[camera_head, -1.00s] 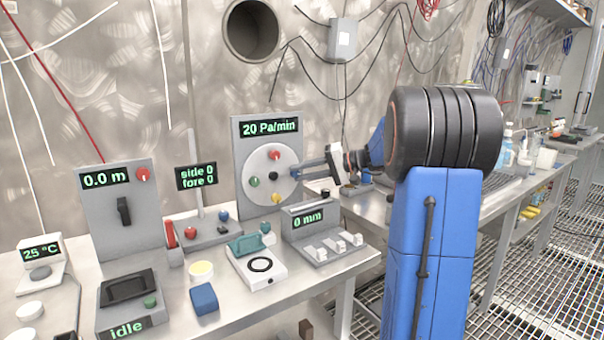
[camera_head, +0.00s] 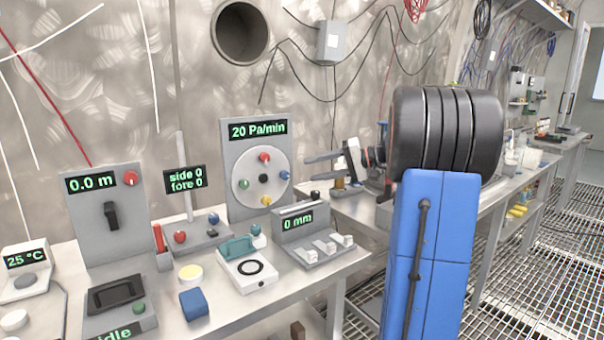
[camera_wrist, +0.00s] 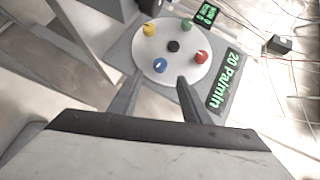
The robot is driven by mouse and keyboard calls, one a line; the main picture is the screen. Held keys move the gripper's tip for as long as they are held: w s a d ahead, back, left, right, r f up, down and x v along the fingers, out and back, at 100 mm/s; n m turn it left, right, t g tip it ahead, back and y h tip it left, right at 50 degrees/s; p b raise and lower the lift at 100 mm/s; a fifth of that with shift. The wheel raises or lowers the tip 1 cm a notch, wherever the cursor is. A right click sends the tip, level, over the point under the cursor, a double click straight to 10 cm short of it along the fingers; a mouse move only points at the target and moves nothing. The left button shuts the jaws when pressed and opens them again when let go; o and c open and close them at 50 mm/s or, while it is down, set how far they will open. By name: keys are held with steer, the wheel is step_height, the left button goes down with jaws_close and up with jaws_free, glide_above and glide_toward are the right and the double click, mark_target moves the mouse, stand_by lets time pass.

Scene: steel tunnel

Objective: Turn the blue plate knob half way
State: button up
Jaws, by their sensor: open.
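A round white plate (camera_head: 250,187) is mounted on a grey upright panel whose display reads "20 Pa/min". The blue knob (camera_head: 284,175) is at the plate's right side, with red above, yellow below, green at left and a black hub in the middle. My gripper (camera_head: 309,168) is open and empty, to the right of the blue knob and apart from it. In the wrist view the blue knob (camera_wrist: 160,66) lies just beyond and between the two fingertips (camera_wrist: 159,80), with the white plate (camera_wrist: 183,45) behind it.
A grey switch box (camera_head: 300,222) reading "0 mm" stands on the bench below my gripper. A teal-topped white device (camera_head: 246,268) and a small two-line display (camera_head: 185,179) stand to the left. The wall behind carries loose cables.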

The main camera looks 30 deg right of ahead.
steer(key=v, duration=0.8)
steer(key=shift+s+d, duration=0.25)
steer(key=shift+d, duration=0.1)
